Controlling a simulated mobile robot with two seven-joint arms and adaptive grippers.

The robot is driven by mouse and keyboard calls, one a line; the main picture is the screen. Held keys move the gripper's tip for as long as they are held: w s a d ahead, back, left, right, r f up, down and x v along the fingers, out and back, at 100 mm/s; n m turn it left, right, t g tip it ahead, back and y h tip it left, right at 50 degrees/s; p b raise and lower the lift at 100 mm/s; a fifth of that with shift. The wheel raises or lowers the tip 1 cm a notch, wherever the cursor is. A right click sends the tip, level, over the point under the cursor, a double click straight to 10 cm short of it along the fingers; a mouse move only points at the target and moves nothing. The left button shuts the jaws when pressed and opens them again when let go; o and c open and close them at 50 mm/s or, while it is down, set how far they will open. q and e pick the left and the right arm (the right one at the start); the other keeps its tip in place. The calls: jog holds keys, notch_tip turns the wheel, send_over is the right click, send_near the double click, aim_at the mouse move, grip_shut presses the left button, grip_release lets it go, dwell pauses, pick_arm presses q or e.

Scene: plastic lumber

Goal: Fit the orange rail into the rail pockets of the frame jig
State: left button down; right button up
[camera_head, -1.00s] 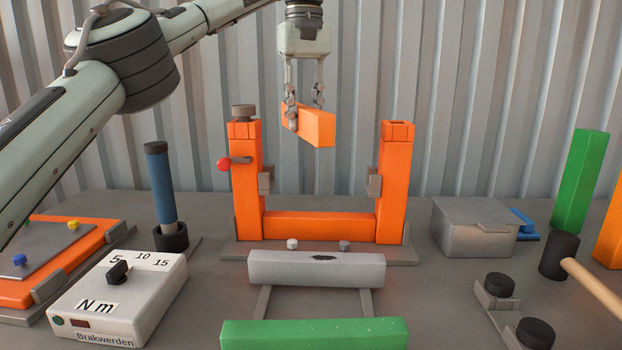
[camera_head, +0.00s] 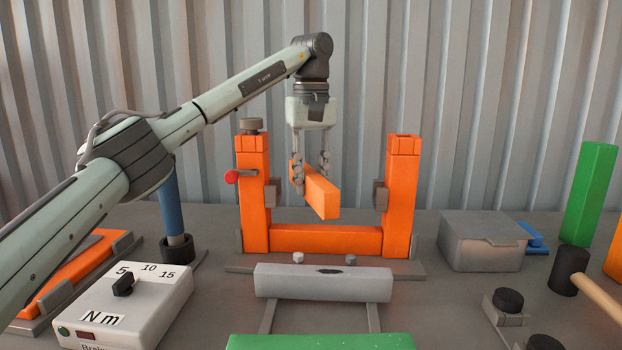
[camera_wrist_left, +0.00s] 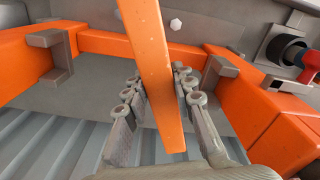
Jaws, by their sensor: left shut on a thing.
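The orange rail (camera_head: 319,196) is held by my left gripper (camera_head: 311,185), whose fingers are shut on it. In the left wrist view the rail (camera_wrist_left: 150,60) runs lengthwise between the fingers (camera_wrist_left: 155,95). The rail hangs between the two orange posts of the frame jig (camera_head: 400,195), turned at an angle to the line between them and apart from both. Grey rail pockets sit on the inner post faces, one on the left (camera_head: 272,193) and one on the right (camera_head: 380,196). An orange bar joins the posts at the bottom. My right gripper is not in view.
A grey bar (camera_head: 322,283) and a green bar (camera_head: 320,342) lie in front of the jig. A red-knobbed clamp (camera_head: 231,177) sticks out from the left post. A torque box (camera_head: 125,305) stands at left, a grey lidded box (camera_head: 485,242) and a mallet (camera_head: 568,264) at right.

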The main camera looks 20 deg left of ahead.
aim_at(311, 173)
pick_arm(q)
jog(key=shift+f, duration=0.6)
jog(key=c, duration=1.3)
grip_release()
jog(key=shift+o, duration=0.2)
notch_tip(311, 173, up, 13)
jog(key=shift+r, duration=0.15)
